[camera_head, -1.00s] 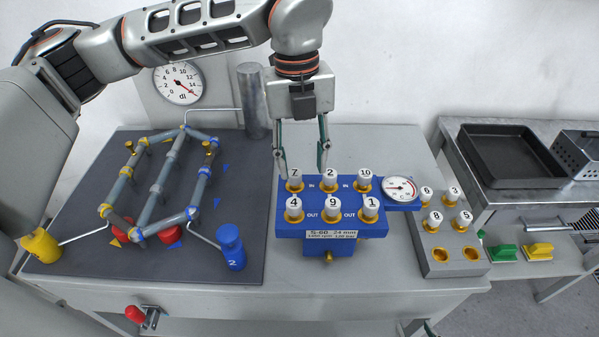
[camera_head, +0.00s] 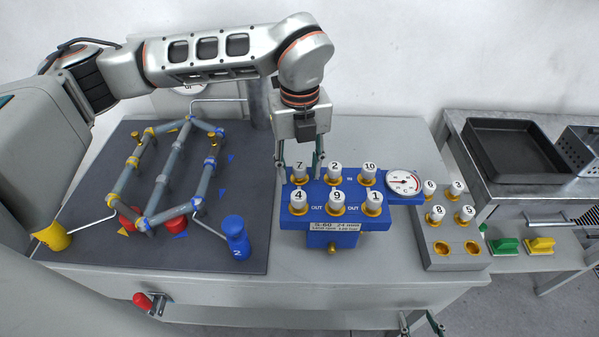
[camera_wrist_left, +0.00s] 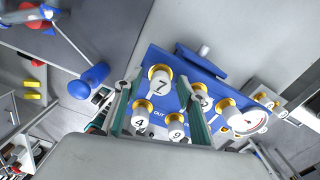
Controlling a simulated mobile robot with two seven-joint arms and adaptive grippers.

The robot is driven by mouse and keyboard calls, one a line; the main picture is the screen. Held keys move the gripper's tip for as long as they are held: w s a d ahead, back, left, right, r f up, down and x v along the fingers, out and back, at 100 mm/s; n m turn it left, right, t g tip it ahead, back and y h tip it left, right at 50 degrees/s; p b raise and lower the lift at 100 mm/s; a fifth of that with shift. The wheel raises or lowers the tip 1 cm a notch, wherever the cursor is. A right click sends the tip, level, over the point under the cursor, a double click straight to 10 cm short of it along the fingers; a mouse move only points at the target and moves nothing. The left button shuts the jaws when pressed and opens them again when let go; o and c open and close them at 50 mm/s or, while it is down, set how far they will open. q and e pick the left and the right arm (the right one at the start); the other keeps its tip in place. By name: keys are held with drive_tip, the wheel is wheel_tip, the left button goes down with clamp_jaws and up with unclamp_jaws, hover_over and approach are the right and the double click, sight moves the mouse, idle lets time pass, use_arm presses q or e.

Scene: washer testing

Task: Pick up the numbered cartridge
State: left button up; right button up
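The blue block (camera_head: 325,226) holds white numbered cartridges in yellow collars: 7 (camera_head: 299,174), 2 (camera_head: 334,173) and 10 (camera_head: 369,173) in the back row, 4 (camera_head: 297,202), 9 (camera_head: 337,202) and 1 (camera_head: 373,203) in front. My left gripper (camera_head: 299,178) points down at the back left of the block, open, with a finger on each side of cartridge 7. In the left wrist view cartridge 7 (camera_wrist_left: 160,82) shows between the spread fingers; I cannot tell whether they touch it. My right gripper (camera_head: 421,322) shows partly at the bottom edge, open and empty.
A grey rack (camera_head: 434,262) right of the block holds several more numbered cartridges and two empty yellow collars. A gauge (camera_head: 404,183) sits beside the block. A pipe frame (camera_head: 170,165) and a blue cylinder (camera_head: 236,238) stand on the dark mat (camera_head: 90,251) at left.

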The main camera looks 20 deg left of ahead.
use_arm(q)
clamp_jaws()
drive_tip(key=shift+r, duration=0.1)
